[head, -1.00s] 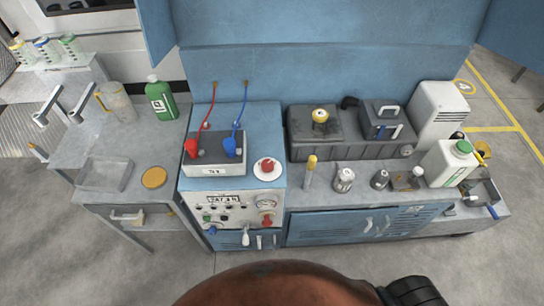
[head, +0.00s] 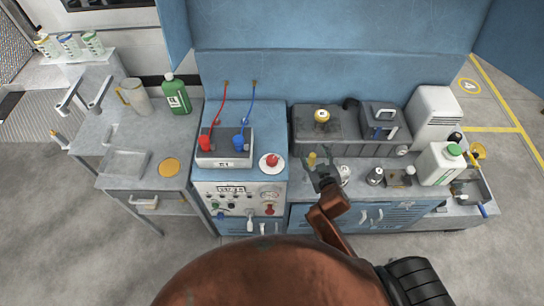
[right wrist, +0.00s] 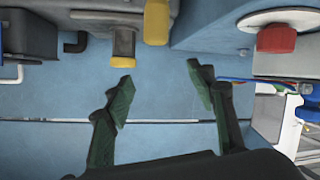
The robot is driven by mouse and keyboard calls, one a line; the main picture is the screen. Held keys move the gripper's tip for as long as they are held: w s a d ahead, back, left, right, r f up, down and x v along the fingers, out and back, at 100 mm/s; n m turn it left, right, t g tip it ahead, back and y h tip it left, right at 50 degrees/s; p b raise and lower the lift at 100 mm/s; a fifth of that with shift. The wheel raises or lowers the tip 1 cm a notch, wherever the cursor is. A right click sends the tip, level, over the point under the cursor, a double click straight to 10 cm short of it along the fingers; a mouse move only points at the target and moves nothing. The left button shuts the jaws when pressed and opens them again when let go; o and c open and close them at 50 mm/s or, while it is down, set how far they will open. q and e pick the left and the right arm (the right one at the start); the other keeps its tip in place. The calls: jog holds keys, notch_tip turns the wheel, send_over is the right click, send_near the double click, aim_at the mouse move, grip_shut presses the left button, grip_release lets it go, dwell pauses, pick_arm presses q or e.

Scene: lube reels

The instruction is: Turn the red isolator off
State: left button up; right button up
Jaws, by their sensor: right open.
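A red knob (head: 271,160) on a round white plate sits on top of the blue cabinet (head: 265,130). A second red part (head: 269,210) is on the cabinet's front panel. No readable label tells me which is the isolator. My left gripper is not in view.
A box with red and blue clamps (head: 225,162) stands left of the red knob. A yellow-topped post (head: 311,160) and small metal containers (head: 375,176) stand near my right gripper. A grey tank (head: 340,145) is behind it. A white jug (head: 440,163) stands further right.

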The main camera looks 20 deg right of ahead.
jog(key=w+a+r+n+t+y, duration=0.2)
jog(key=w+a+r, duration=0.15)
jog(key=r, duration=0.25)
jog(key=w+a+r+n+t+y, duration=0.2)
jog(key=w+a+r+t, duration=0.1)
jog(key=a+r, duration=0.25)
jog(key=w+a+r+n+y, duration=0.1)
jog(key=a+r+n+y, duration=0.65)
jog(key=a+r, duration=0.4)
jog(key=s+a+f+n+g+y, duration=0.2)
jog(key=s+a+n+g+y, duration=0.15)
jog(key=a+n+g, duration=0.4)
jog(key=s+a+f+n+g+y, duration=0.25)
jog(key=a+n+g+y, duration=0.2)
jog(key=a, duration=0.55)
jog(key=n+g+h, duration=0.1)
jog(key=g+h, duration=0.6)
jog(key=h, duration=1)
send_over(272, 159)
jog(key=f, duration=1.5)
jog(key=shift+a+f+p, duration=0.3)
jog(key=shift+p, duration=0.05)
jog(key=shift+w+d+f+h, duration=0.1)
jog(key=shift+d+f+h, duration=0.05)
jog(key=shift+d+h, duration=0.15)
notch_tip(272, 159, down, 7)
jog(key=shift+f+p, duration=0.15)
jog(key=shift+p, duration=0.15)
